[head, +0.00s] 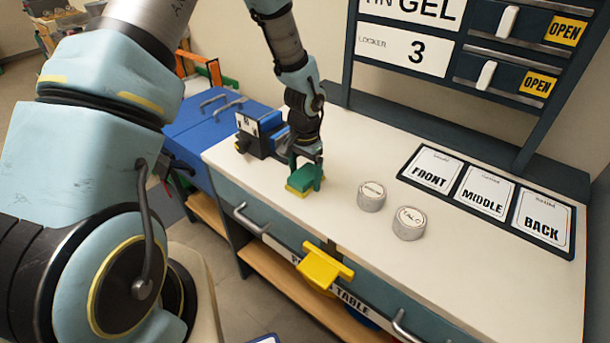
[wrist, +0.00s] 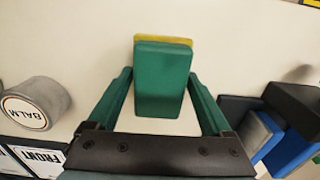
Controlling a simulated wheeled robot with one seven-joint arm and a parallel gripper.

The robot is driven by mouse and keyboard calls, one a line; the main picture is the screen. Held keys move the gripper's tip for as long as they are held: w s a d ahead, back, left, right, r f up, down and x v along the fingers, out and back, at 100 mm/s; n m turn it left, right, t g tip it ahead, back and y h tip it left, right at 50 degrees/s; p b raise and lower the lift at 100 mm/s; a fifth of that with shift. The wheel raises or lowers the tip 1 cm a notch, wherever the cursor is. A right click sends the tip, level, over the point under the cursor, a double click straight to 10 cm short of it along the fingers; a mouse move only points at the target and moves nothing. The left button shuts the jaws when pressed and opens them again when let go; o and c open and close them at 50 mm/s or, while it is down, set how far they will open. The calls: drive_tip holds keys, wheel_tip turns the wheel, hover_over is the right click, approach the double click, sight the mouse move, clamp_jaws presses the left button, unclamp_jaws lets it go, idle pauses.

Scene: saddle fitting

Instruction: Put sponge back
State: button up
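The sponge (head: 299,184) has a green upper part and a yellow layer at its base. It is at the left part of the white table top (head: 345,160); I cannot tell whether it touches the top. My gripper (head: 305,178) points down at it. In the wrist view the sponge (wrist: 162,80) is between the two green fingers of my gripper (wrist: 162,74). The fingertips meet its left and right sides, with no clear gap. The sponge's far side is hidden.
A dark holder with blue parts (head: 262,137) stands just left of my gripper. Two round tins, BALM (head: 371,196) and TALC (head: 408,223), stand to the right. A FRONT/MIDDLE/BACK board (head: 485,203) lies farther right. A yellow piece (head: 322,270) sticks out at the table's front.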

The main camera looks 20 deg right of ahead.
sight(305, 174)
drive_tip(key=shift+o, duration=1)
wheel_tip(305, 174, up, 12)
drive_tip(key=b, duration=0.3)
drive_tip(key=s+a+r+n, duration=0.1)
drive_tip(key=a+r+n, duration=0.1)
drive_tip(key=a, duration=0.8)
drive_tip(key=s+a+r+n+t, duration=0.1)
drive_tip(key=a+n, duration=0.4)
drive_tip(key=a, duration=0.5)
drive_tip(key=s+a+r+n, duration=0.2)
drive_tip(key=a+n, duration=0.2)
drive_tip(key=a, duration=0.6)
drive_tip(key=shift+r+t, duration=0.3)
drive_tip(key=shift+r, duration=0.05)
